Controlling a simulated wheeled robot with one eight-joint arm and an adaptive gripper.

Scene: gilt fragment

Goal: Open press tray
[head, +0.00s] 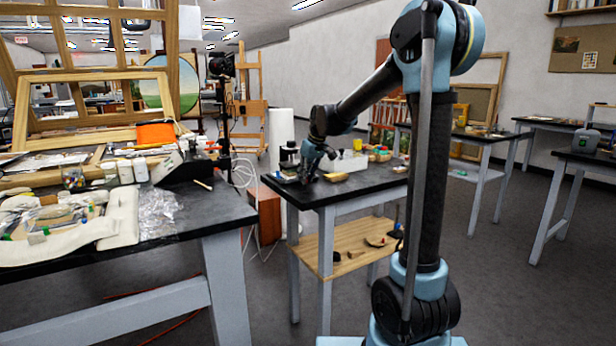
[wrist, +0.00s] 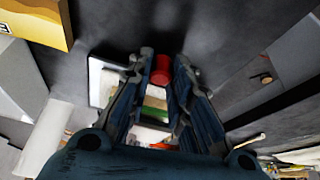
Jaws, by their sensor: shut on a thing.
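My gripper (wrist: 161,62) points down at the dark table, its two fingers close around a small red knob-like piece (wrist: 160,72) between the tips. Behind the piece, a flat light-framed thing with green, tan and white parts (wrist: 154,103) shows between and left of the fingers; it may be the press tray, but the fingers cover much of it. In the head view my gripper (head: 311,172) is low over the dark-topped table (head: 345,192), beside a small black device (head: 289,156) that may be the press. The red piece cannot be made out there.
A cluttered workbench (head: 225,208) stands at the left. A lower wooden shelf (head: 350,255) is under the table.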

